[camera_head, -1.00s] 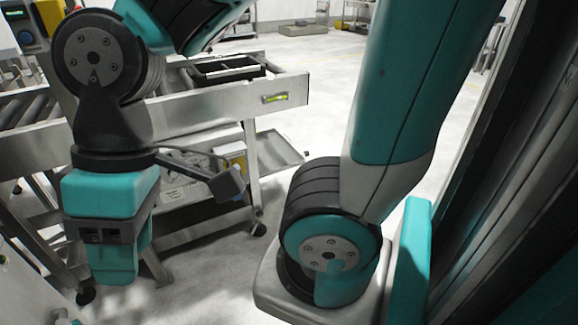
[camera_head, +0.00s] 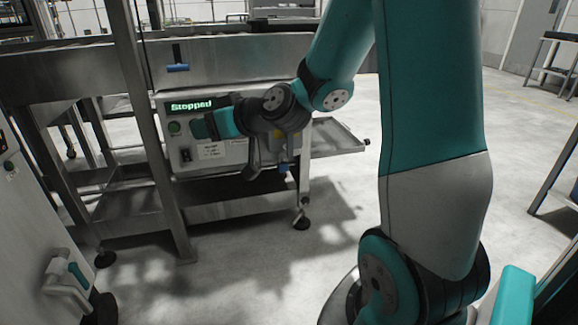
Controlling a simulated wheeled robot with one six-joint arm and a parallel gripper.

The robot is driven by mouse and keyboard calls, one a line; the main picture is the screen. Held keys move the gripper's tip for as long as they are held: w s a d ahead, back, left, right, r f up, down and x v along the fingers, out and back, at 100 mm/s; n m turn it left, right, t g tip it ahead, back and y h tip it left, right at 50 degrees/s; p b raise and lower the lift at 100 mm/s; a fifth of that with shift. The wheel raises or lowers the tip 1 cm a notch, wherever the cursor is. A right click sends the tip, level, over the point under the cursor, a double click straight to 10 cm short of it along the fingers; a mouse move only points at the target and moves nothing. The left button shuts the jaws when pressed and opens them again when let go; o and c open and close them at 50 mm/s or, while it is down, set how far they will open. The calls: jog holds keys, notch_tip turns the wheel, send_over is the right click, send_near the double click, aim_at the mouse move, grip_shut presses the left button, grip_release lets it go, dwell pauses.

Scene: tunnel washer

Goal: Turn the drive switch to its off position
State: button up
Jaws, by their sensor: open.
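A control panel (camera_head: 165,105) on the steel machine frame has a lit display (camera_head: 192,106) reading "Stopped". Below the display are a round green button (camera_head: 175,128) and a small dark switch (camera_head: 186,155), which looks like the drive switch. Its exact setting is too small to tell. My gripper (camera_head: 199,127) is in front of the panel, right of the green button and above the dark switch. It is open, but its fingers are hard to make out and I see nothing held. Whether it touches the panel cannot be told. My gripper and wrist hide the panel's upper right part.
A blue-handled lever (camera_head: 178,68) hangs on the steel beam above the panel. A steel tray (camera_head: 338,138) sticks out at the right. A steel leg (camera_head: 150,130) stands left of the panel. A white cabinet with a handle (camera_head: 68,285) is at lower left. The floor in front is clear.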

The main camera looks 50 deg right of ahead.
jog(key=d+f+m+t+h+b, duration=0.3)
jog(key=d+f+m+h+b, duration=0.3)
jog(key=d+f+b, duration=0.65)
jog(key=m+g+h+b, duration=0.1)
jog(key=m+h, duration=0.1)
jog(key=h, duration=0.6)
send_near(291, 138)
jog(key=shift+y, duration=0.4)
jog(key=p+x, duration=0.2)
jog(key=p, duration=0.2)
jog(key=p+x, duration=0.2)
jog(key=p, duration=0.2)
jog(key=r+p+x, duration=0.1)
jog(key=p+x, duration=0.2)
jog(key=shift+r+p, duration=0.15)
jog(key=shift+p, duration=0.25)
jog(key=x, duration=0.2)
jog(key=f+x, duration=0.1)
jog(key=x, duration=0.1)
jog(key=shift+w+d, duration=0.5)
jog(key=shift+w, duration=0.05)
jog(key=shift+c, duration=0.5)
grip_shut()
